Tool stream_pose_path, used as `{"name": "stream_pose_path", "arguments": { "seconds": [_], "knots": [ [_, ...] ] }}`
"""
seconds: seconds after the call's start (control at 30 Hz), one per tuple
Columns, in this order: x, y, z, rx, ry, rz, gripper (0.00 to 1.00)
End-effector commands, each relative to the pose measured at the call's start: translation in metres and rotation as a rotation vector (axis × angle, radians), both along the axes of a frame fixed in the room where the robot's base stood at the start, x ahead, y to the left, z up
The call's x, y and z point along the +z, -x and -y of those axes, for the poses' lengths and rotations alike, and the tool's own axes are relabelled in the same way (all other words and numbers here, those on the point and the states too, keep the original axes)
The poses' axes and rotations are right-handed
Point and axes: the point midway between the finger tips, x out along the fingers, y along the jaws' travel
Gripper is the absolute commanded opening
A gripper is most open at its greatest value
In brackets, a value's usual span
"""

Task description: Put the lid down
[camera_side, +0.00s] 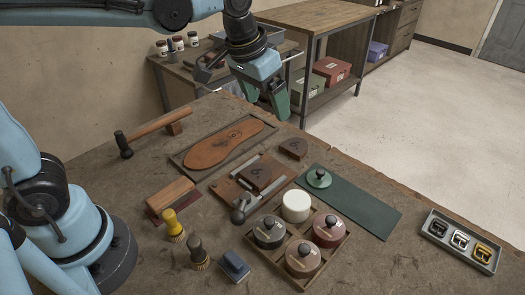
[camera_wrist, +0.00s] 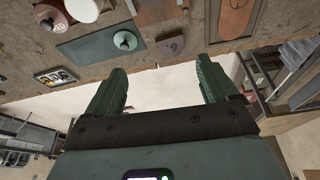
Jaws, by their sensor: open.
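The green lid (camera_side: 319,179) with a dark round knob lies flat on the dark green mat (camera_side: 365,211), near its upper left end. It also shows in the wrist view (camera_wrist: 124,41) at the upper left, on the mat (camera_wrist: 90,48). My gripper (camera_side: 265,99) is open and empty, raised above the far edge of the table. It is up and left of the lid in the side view. In the wrist view my green fingers (camera_wrist: 161,70) are spread apart with nothing between them.
A wooden tray (camera_side: 340,244) holds an open pot with white contents (camera_side: 296,206) and several knobbed pots. A leather sole (camera_side: 222,146) lies on a board. A buckle tray (camera_side: 462,240) stands at right.

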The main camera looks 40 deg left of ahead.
Motion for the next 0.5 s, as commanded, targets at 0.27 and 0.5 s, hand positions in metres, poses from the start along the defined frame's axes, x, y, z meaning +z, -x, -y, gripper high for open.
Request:
{"name": "stream_pose_path", "arguments": {
  "seconds": [0.27,0.5],
  "knots": [
    [-0.015,0.061,-0.046,0.062,0.004,0.175,0.87],
    [-0.037,0.092,-0.065,0.097,-0.006,0.282,0.87]
  ]
}}
